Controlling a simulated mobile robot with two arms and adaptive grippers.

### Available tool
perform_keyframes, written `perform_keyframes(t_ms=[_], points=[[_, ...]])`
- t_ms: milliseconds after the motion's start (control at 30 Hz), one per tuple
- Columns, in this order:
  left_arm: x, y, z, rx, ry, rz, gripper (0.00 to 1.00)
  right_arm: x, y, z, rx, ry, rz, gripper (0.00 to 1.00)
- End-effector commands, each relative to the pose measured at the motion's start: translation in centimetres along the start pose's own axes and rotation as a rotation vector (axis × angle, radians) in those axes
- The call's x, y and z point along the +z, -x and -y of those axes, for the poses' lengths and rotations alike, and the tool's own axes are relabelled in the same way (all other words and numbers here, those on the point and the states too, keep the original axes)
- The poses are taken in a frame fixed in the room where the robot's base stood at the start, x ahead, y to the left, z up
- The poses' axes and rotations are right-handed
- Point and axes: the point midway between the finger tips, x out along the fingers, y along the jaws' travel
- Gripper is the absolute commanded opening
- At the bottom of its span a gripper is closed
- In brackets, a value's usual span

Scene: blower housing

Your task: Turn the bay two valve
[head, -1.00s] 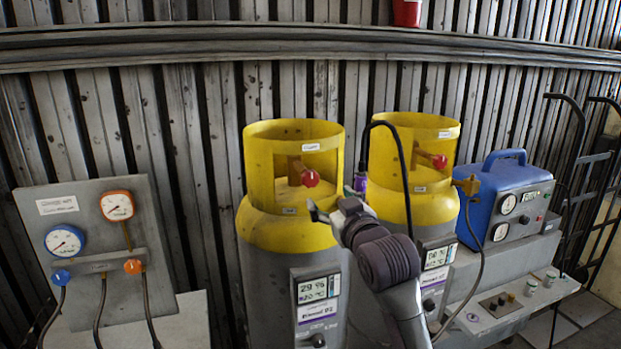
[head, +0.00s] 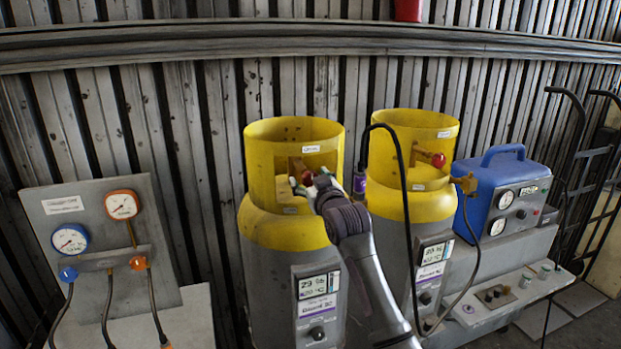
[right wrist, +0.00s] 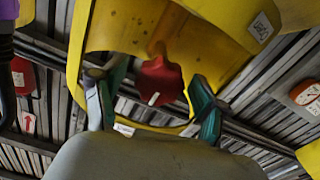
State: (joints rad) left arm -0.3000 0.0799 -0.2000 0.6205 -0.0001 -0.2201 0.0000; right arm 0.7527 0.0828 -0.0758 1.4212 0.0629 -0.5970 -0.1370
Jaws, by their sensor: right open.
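Two grey cylinders with yellow collars stand side by side in the head view, the left cylinder (head: 262,262) and the right cylinder (head: 390,265). Each has a red valve knob inside its collar opening, the left knob (head: 307,177) and the right knob (head: 438,160). My right gripper (head: 311,186) is at the left cylinder's collar opening and partly covers its knob. In the right wrist view, the red knob (right wrist: 160,82) shows between the open fingers (right wrist: 145,82), with gaps on both sides. The display labels are too blurred to read surely. My left gripper is out of view.
A black hose (head: 404,170) arches beside the right cylinder, close to my right arm. A gauge panel (head: 105,245) stands at the left, and a blue machine (head: 505,190) at the right. A ribbed metal wall is behind.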

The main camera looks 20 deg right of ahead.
Motion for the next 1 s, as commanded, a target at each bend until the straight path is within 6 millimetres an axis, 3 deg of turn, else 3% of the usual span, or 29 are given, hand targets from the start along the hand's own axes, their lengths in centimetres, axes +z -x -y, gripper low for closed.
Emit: perform_keyframes(t_ms=[167,500,1000], points=[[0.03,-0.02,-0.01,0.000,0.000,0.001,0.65,0.00,0.02,0.00,0.000,0.000,0.000,0.69],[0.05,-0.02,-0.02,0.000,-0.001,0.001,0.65,0.01,0.04,-0.01,0.000,0.000,0.000,0.12],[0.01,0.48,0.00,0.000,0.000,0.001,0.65,-0.06,0.01,-0.10,0.001,0.142,0.000,0.12]])
